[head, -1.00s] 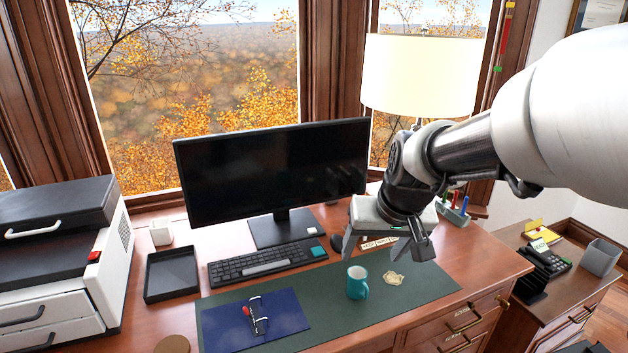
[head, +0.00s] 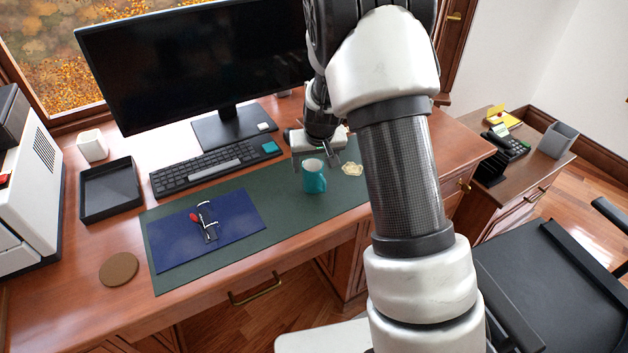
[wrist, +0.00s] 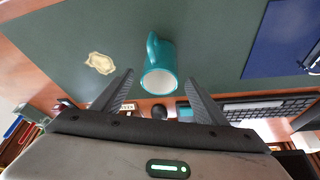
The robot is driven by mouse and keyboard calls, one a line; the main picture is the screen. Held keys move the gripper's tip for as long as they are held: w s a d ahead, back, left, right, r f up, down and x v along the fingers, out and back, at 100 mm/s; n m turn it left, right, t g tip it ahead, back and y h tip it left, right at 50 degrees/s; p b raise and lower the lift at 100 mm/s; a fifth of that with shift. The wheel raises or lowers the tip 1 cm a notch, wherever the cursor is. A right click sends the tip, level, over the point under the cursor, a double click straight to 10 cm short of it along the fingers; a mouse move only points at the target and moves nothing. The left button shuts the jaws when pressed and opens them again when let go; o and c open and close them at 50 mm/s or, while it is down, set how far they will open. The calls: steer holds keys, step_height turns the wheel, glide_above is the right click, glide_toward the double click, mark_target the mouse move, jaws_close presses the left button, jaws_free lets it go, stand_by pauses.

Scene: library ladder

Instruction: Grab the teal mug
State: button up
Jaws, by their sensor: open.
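The teal mug (head: 314,178) stands upright on the green desk mat (head: 285,207), to the right of the blue folder. My gripper (head: 318,163) is just behind the mug in the head view, close to its far side. In the wrist view the mug (wrist: 160,62) lies ahead of and between the two open fingers (wrist: 160,88), with its white inside and its handle showing. The fingers do not appear to be closed on it, and whether they touch it is hard to tell.
A cream paper scrap (head: 352,169) lies right of the mug. A keyboard (head: 205,168) and monitor (head: 195,60) stand behind. A blue folder (head: 225,228), a black tray (head: 110,190) and a round coaster (head: 118,269) are to the left. A black chair (head: 550,285) is at the right.

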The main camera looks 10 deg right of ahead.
mark_target(312, 175)
steer(key=shift+b+x, duration=0.4)
steer(key=shift+x, duration=3.2)
steer(key=shift+s, duration=0.15)
steer(key=shift+c, duration=0.5)
steer(key=shift+r, duration=0.1)
steer(key=c, duration=1.2)
